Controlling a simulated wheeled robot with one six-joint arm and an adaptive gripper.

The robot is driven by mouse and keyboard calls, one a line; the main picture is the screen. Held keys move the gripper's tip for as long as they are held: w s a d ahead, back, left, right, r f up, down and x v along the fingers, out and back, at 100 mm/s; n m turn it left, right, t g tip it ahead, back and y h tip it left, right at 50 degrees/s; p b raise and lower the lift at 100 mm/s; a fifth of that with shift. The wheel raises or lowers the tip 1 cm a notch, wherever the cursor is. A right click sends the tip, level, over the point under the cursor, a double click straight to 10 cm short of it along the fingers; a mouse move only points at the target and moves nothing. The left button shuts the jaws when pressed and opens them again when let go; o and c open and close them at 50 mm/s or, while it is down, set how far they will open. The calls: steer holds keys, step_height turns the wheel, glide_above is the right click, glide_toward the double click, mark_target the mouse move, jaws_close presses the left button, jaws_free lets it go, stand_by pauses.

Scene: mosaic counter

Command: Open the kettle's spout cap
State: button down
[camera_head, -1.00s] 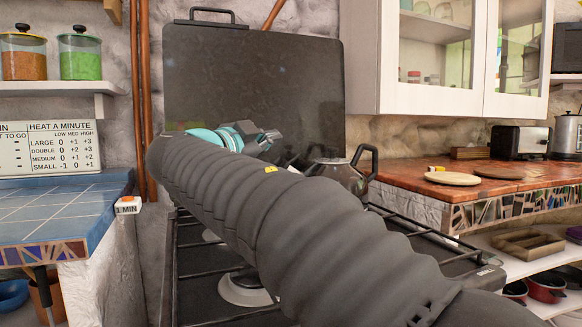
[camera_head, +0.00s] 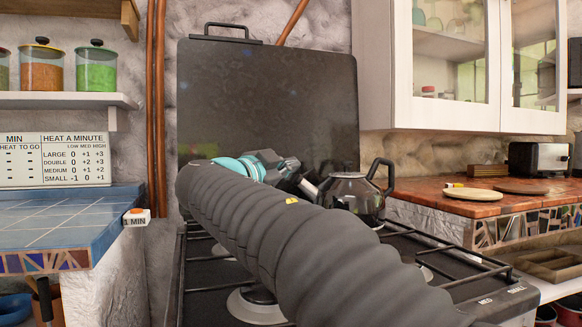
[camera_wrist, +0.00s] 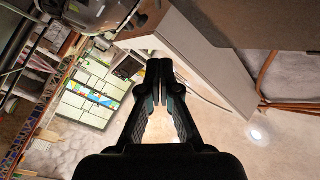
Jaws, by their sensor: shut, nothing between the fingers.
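The dark, shiny kettle (camera_head: 352,198) with a black looped handle stands on the stove at the back right in the head view. Part of its body (camera_wrist: 88,14) shows at the top left of the wrist view. A small dark piece (camera_wrist: 140,21) at its end there may be the spout cap; I cannot be sure. My gripper (camera_head: 312,190) is at the kettle's left side in the head view, close to it; I cannot tell whether it touches. In the wrist view my gripper (camera_wrist: 159,66) is shut and empty, its tips apart from the kettle. My arm hides the kettle's lower left.
The stove (camera_head: 205,272) has black grates, and its raised dark lid (camera_head: 270,100) stands behind the kettle. A blue tiled counter (camera_head: 60,225) is at left with a small timer (camera_head: 136,217). A wooden counter (camera_head: 430,203) with round boards is at right, below a white cabinet (camera_head: 455,125).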

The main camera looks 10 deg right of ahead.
mark_target(304, 176)
steer(key=w+d+f+p, duration=0.1)
steer(key=w+d+p, duration=0.1)
steer(key=w+d, duration=0.4)
steer(key=shift+w, duration=1.6)
